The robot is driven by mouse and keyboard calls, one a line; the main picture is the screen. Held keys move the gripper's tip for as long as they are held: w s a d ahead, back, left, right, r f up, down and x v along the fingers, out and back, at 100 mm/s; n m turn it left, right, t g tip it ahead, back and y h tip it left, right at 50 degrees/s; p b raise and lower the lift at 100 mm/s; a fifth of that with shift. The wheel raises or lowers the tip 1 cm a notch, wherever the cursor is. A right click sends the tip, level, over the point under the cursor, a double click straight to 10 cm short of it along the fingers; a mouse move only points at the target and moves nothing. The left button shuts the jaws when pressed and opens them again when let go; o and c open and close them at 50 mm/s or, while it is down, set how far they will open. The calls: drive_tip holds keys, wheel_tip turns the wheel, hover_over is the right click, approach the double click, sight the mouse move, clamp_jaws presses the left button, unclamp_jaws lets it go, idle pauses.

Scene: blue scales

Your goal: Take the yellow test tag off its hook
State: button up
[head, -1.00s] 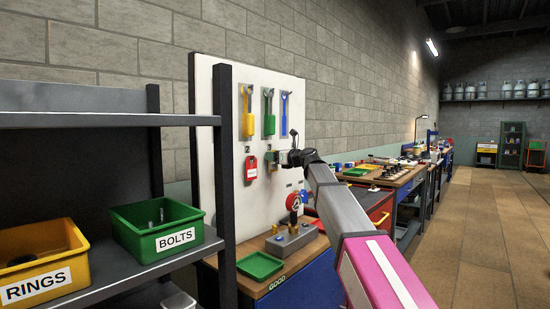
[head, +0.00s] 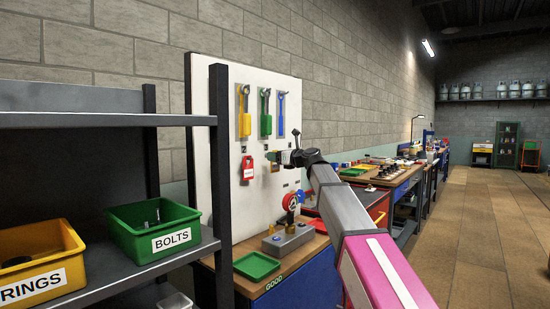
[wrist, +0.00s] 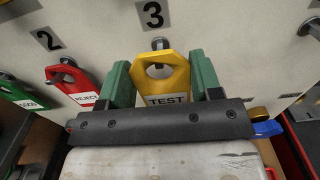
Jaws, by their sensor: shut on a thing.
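The yellow test tag (wrist: 162,88), a loop-topped plate marked TEST, is between the two green fingers of my gripper (wrist: 164,84) in the wrist view. The fingers are shut on its sides. Its hook (wrist: 160,43) is just above it, under the number 3 on the white board. I cannot tell whether the hook still passes through the tag's hole. In the head view my gripper (head: 284,157) is close to the board, and the tag is small and partly hidden.
The red REJECT tag (wrist: 76,84) hangs left of my gripper under number 2, with a green tag (wrist: 16,94) farther left. Tools hang higher on the white board (head: 218,92). A dark shelf (head: 105,120) stands at left. A green tray (head: 257,265) lies on the bench below.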

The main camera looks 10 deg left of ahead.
drive_tip(key=shift+v, duration=2.6)
